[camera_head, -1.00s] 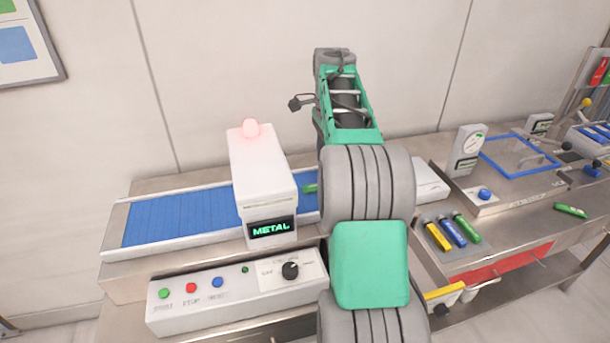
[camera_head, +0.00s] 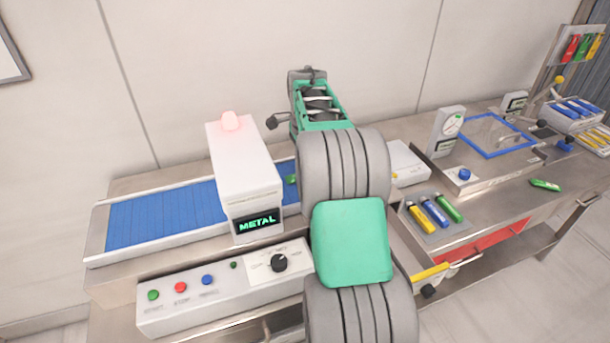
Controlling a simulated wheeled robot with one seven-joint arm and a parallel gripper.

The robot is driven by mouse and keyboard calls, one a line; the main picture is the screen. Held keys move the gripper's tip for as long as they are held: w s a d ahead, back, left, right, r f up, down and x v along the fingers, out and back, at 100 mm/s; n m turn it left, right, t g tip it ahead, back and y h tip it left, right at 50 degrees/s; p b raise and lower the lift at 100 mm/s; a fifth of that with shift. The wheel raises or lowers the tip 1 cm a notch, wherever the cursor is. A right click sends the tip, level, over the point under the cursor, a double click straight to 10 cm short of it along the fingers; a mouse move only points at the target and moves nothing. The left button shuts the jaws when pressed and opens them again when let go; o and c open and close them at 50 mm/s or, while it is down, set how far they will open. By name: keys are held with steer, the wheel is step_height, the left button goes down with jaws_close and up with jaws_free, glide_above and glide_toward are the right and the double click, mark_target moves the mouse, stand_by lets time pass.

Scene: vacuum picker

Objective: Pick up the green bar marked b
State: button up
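Several green bars are in view, and I cannot read a letter b on any of them. One green bar (camera_head: 545,185) with a pale mark lies alone on the steel bench at right. Another green bar (camera_head: 449,207) lies in a grey tray beside a blue and a yellow bar. A bit of a green piece (camera_head: 291,180) shows on the blue conveyor, between the white metal detector and my arm. My own grey and green arm fills the middle of the view. I cannot make out my gripper's fingers; the arm hides much behind it.
The white metal detector (camera_head: 245,180) reads METAL under a lit red lamp and spans the conveyor (camera_head: 160,219). A button panel (camera_head: 225,287) is in front. A blue-framed plate (camera_head: 495,135) and a dial gauge (camera_head: 446,130) stand at right. A coloured-bar rack (camera_head: 582,48) is behind.

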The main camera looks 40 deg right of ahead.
jaws_close()
stand_by(0.3)
